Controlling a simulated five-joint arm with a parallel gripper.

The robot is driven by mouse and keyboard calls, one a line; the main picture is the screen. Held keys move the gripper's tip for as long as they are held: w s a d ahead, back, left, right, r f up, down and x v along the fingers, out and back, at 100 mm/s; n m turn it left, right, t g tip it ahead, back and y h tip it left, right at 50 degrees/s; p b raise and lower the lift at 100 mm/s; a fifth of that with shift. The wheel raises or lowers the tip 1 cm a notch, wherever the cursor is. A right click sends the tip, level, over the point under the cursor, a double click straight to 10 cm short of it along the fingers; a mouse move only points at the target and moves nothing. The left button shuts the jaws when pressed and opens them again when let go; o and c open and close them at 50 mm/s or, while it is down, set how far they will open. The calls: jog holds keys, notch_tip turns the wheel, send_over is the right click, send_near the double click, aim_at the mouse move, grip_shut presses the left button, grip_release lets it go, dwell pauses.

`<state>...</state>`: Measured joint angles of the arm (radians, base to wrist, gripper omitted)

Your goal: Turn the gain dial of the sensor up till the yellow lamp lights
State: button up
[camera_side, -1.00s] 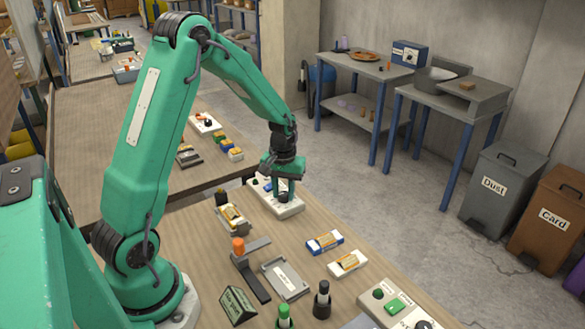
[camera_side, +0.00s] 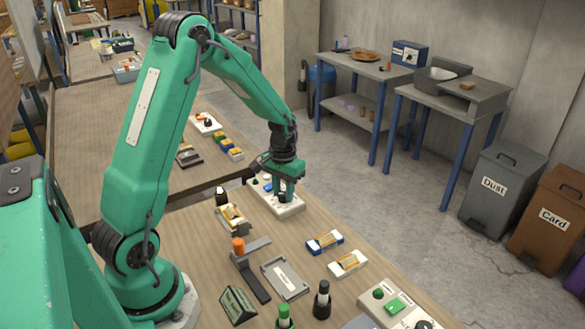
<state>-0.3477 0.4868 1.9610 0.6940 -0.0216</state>
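The sensor looks to be the white box (camera_side: 288,210) at the far edge of the bench. A dark dial (camera_side: 283,198) shows on its top near my gripper's fingers. My gripper (camera_side: 283,194) points down over this box, with its fingertips at or just above the dial. Whether the fingers are closed on the dial is too small to tell. A green button (camera_side: 255,181) and a blue spot (camera_side: 267,186) show on the box's left part. I cannot make out a lit yellow lamp; my gripper hides part of the box top.
A tape holder (camera_side: 231,216), a stand with an orange knob (camera_side: 239,246) and a grey tray (camera_side: 285,278) are nearer on the bench. Two small taped pieces (camera_side: 324,241) (camera_side: 347,263) lie to the right. Bottles (camera_side: 322,299) and a control box (camera_side: 397,304) stand in front.

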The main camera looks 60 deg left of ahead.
aim_at(284, 195)
jog(key=o, duration=0.4)
jog(key=shift+o, duration=0.2)
jog(key=shift+r, duration=0.15)
jog(key=shift+r, duration=3.8)
jog(key=shift+s+d+r, duration=0.1)
jog(key=shift+d+r, duration=0.15)
jog(key=shift+r, duration=0.1)
jog(key=s+d+r+m+t, duration=0.2)
jog(key=s+d+r, duration=0.4)
jog(key=s+d, duration=0.1)
jog(key=s+d+r+m+t, duration=0.2)
jog(key=s+d+r+t, duration=0.1)
jog(key=s+d+r, duration=0.4)
jog(key=shift+s+t, duration=0.3)
jog(key=shift+s, duration=1.35)
